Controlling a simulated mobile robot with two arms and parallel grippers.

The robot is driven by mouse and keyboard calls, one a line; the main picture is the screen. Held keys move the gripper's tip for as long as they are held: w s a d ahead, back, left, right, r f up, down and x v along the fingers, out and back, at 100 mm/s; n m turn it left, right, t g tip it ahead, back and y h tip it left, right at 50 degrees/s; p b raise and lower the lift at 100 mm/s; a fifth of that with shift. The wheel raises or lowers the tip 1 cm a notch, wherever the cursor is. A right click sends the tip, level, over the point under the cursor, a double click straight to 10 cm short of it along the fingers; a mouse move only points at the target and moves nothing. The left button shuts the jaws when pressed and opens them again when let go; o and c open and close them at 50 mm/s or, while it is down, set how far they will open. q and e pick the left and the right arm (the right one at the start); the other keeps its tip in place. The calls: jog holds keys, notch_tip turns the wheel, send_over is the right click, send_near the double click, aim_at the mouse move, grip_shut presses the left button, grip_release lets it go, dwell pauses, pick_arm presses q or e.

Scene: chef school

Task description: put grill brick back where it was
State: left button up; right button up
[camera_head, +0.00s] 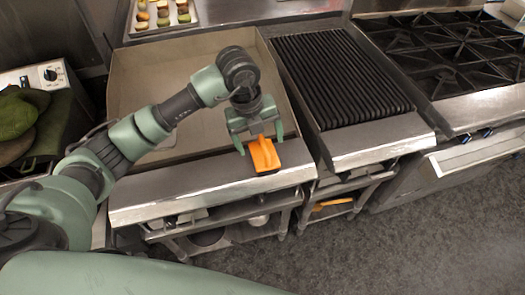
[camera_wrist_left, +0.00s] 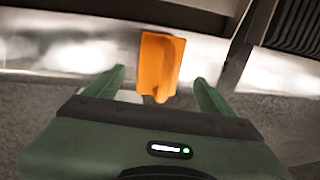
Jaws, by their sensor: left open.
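The grill brick, an orange block with a handle (camera_head: 264,157), rests on the steel front ledge of the flat griddle (camera_head: 215,183), near its right end. My left gripper (camera_head: 259,142) is open just above and behind it, with one finger on each side. In the left wrist view the orange brick (camera_wrist_left: 158,62) lies between and a little beyond my left fingertips (camera_wrist_left: 159,78), with a gap on both sides. I cannot tell whether the fingers touch it. My right gripper is not in view.
A ridged grill (camera_head: 338,80) stands right of the griddle, then a burner range (camera_head: 450,50). Another orange item (camera_head: 332,203) lies on the shelf below the grill. A food tray (camera_head: 163,14) is at the back. Green items (camera_head: 20,112) sit at left. The floor in front is clear.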

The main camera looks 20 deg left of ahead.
aim_at(256, 156)
pick_arm(q)
notch_tip(256, 156, up, 6)
jog(key=a+b, duration=0.1)
jog(key=shift+s+r, duration=0.2)
jog(key=shift+s, duration=0.15)
